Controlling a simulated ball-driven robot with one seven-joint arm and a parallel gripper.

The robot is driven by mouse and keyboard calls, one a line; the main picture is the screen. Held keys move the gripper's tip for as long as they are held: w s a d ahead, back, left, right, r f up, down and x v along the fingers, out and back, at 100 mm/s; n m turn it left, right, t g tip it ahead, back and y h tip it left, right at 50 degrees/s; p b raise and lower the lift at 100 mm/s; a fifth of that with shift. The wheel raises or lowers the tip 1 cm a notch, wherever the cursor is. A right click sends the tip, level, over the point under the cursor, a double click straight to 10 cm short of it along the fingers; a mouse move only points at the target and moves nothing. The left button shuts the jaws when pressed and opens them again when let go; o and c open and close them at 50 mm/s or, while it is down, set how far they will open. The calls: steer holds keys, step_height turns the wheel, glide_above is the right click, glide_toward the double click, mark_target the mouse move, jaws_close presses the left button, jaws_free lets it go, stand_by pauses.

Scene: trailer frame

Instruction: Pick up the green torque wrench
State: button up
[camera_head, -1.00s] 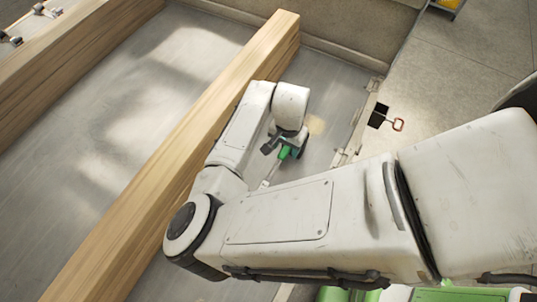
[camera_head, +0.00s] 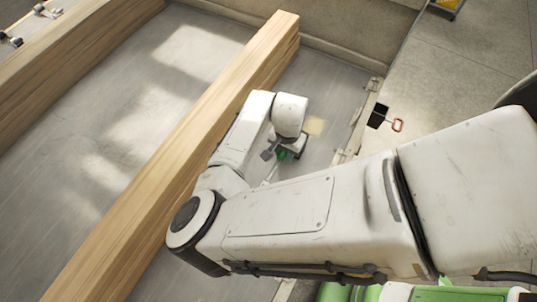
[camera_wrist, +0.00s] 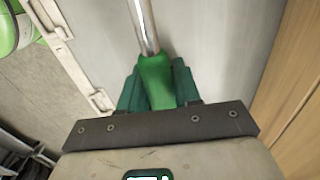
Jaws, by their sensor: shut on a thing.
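The green torque wrench (camera_wrist: 156,80) shows in the wrist view with its green handle between the two dark green fingers of my gripper (camera_wrist: 158,88). Its silver shaft runs up and out of the top of that view. In the head view, the wrench's shaft (camera_head: 269,174) shows beside my arm, and my gripper (camera_head: 284,153) is low between the wooden beam and the trailer's side edge. My gripper is shut on the green handle. My arm hides part of the wrench in the head view. I cannot tell whether the wrench touches the trailer floor.
A long wooden beam (camera_head: 215,98) lies left of my gripper, with another beam (camera_head: 70,62) farther left. The grey trailer floor (camera_head: 115,120) between them is clear. A red-handled tool (camera_head: 397,125) lies to the right. A green cylinder (camera_wrist: 8,35) shows upper left in the wrist view.

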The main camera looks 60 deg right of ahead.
jaws_close()
steer(key=shift+r, duration=0.1)
